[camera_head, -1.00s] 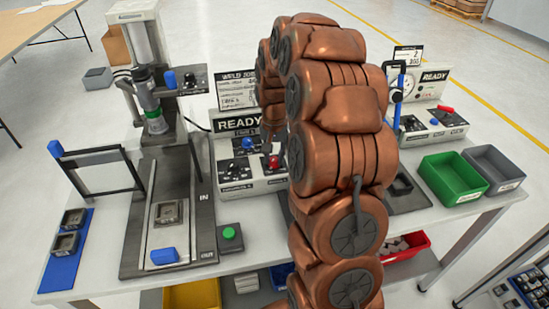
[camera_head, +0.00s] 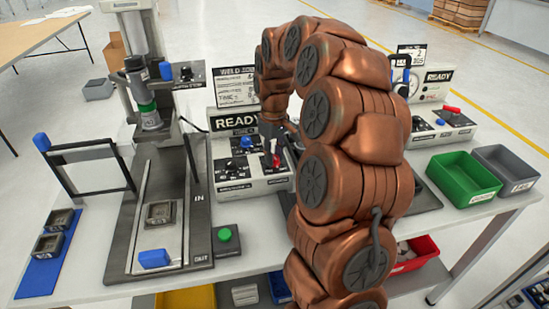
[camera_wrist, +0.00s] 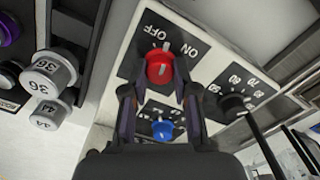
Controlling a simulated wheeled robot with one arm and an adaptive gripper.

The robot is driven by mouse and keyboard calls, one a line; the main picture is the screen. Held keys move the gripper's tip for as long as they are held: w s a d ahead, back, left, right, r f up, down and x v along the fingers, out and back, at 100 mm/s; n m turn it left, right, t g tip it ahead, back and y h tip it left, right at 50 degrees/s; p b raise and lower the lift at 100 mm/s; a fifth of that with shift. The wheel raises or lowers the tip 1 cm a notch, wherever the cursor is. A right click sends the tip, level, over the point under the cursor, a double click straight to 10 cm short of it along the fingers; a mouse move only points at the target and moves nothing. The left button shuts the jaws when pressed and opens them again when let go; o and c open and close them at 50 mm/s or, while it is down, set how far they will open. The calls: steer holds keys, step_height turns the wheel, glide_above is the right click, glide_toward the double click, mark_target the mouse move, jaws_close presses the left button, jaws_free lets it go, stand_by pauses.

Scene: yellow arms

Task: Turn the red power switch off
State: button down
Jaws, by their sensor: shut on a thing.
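The red power switch (camera_wrist: 159,69) is a round knob on a black plate marked OFF and ON in the wrist view. A white mark shows on it near the labels; I cannot tell exactly which one it points at. My gripper (camera_wrist: 159,88) is shut on the red switch, one dark finger on each side. In the head view the red switch (camera_head: 276,160) is partly covered by my gripper (camera_head: 272,150), on the READY panel (camera_head: 265,182). My copper arm covers the right part of that panel.
A blue knob (camera_wrist: 162,130) sits close to the red switch, and a black knob (camera_wrist: 234,104) is at the right. A press stand (camera_head: 165,215) and a green button (camera_head: 225,236) are left of my arm. Green (camera_head: 460,182) and grey bins stand at the right.

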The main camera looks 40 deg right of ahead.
steer(key=n, duration=0.6)
steer(key=shift+n, duration=0.3)
stand_by(0.4)
steer(key=c, duration=0.9)
jaws_free()
steer(key=shift+r, duration=0.1)
steer(key=shift+s+r, duration=0.1)
steer(key=shift+r, duration=5.8)
